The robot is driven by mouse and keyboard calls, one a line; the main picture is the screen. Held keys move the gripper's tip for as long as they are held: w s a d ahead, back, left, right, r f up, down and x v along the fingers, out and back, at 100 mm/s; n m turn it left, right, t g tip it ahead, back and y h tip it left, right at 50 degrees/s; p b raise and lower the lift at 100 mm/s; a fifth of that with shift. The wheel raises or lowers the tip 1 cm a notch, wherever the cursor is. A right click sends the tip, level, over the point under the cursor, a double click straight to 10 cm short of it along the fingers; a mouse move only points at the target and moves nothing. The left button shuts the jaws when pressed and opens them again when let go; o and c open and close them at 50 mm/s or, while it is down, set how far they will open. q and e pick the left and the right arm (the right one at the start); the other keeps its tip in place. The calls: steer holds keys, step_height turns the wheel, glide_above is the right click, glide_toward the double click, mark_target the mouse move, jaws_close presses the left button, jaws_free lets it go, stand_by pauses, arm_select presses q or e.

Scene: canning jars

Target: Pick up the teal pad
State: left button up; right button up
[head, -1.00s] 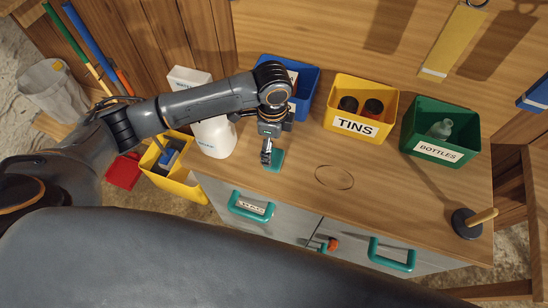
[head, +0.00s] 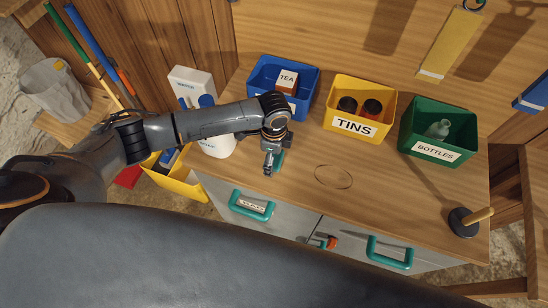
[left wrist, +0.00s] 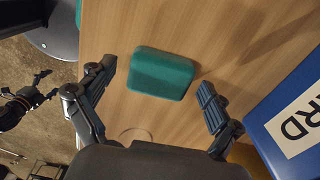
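The teal pad (head: 280,160) lies on the wooden worktop, partly hidden by my left gripper (head: 270,166) in the head view. In the left wrist view the teal pad (left wrist: 162,73) is a rounded block lying between the two spread fingers of my left gripper (left wrist: 157,76). The fingers are open, with a gap on each side of the pad, and do not touch it. My right gripper (left wrist: 48,85) shows small and far off at the left of the left wrist view, its fingers apart and empty; it is outside the head view.
Blue (head: 260,78), yellow TINS (head: 354,126) and green BOTTLES (head: 434,150) bins stand along the back. A thin ring (head: 333,177) marks bare worktop to the right. A black-based wooden-handled tool (head: 463,223) stands at far right.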

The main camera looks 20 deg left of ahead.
arm_select(q)
steer(key=c, duration=0.9)
step_height(320, 180, up, 10)
steer(key=shift+r+b, duration=0.1)
steer(key=shift+b, duration=0.5)
